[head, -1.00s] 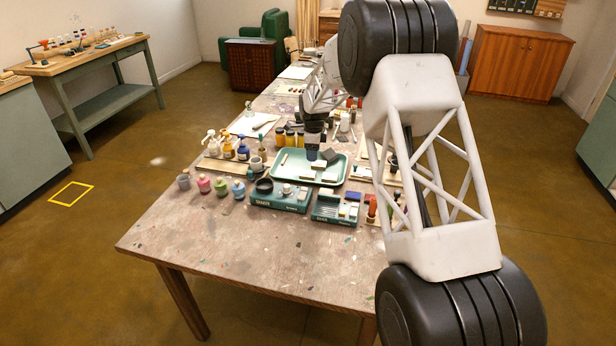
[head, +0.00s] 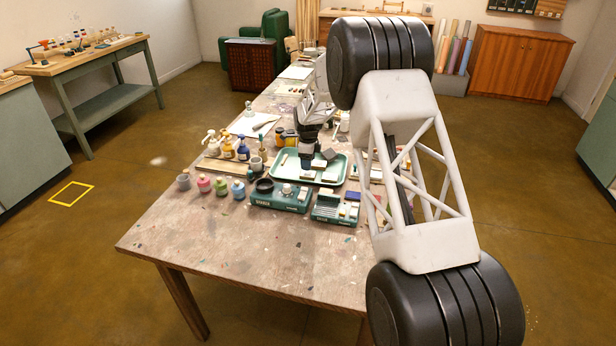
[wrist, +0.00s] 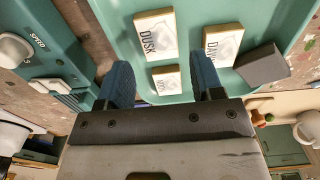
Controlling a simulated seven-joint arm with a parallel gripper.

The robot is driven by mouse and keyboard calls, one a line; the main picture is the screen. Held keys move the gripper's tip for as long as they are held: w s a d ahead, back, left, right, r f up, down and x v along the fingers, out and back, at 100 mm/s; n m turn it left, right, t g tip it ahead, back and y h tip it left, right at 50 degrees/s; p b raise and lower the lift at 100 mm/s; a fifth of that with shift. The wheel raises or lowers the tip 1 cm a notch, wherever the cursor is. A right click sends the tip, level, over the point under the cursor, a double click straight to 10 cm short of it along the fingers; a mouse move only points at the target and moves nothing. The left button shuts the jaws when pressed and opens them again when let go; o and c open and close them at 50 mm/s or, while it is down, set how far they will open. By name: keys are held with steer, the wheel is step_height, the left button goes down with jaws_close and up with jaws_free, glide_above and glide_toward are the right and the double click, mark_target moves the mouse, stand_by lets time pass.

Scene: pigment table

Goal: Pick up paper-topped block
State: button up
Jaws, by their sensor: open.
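Several pale wooden blocks with white paper tops lie in the green tray (head: 343,176). In the wrist view they are one marked DUSK (wrist: 155,34), one whose label is cut off after "DA" (wrist: 222,44), and a smaller block (wrist: 167,80) whose label is partly hidden. I cannot tell which one the task means. My gripper (wrist: 161,70) is open above the tray, its two blue fingers apart. In the wrist view the smaller block shows between the fingers, with nothing gripped. In the head view my gripper (head: 308,172) hangs over the tray.
A dark grey block (wrist: 262,66) lies at the tray's right side in the wrist view. A teal device marked SPEED (wrist: 40,58) stands left of the tray. Small coloured jars (head: 221,187) stand left on the table. The table's near part (head: 240,245) is clear.

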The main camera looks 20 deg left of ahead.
mark_target(308, 174)
steer(key=shift+f, duration=0.2)
steer(key=shift+s+f, duration=0.1)
steer(key=shift+f, duration=2.45)
steer(key=shift+c, duration=0.4)
steer(key=c, duration=0.6)
step_height(308, 174, up, 10)
steer(key=shift+s+d, duration=0.1)
steer(key=shift+m, duration=0.3)
steer(key=s+d, duration=0.3)
steer(key=s, duration=0.3)
steer(key=s+d, duration=0.4)
steer(key=s, duration=0.2)
steer(key=s+d, duration=0.4)
steer(key=s, duration=0.2)
steer(key=shift+s+f, duration=0.2)
steer(key=shift+f, duration=0.1)
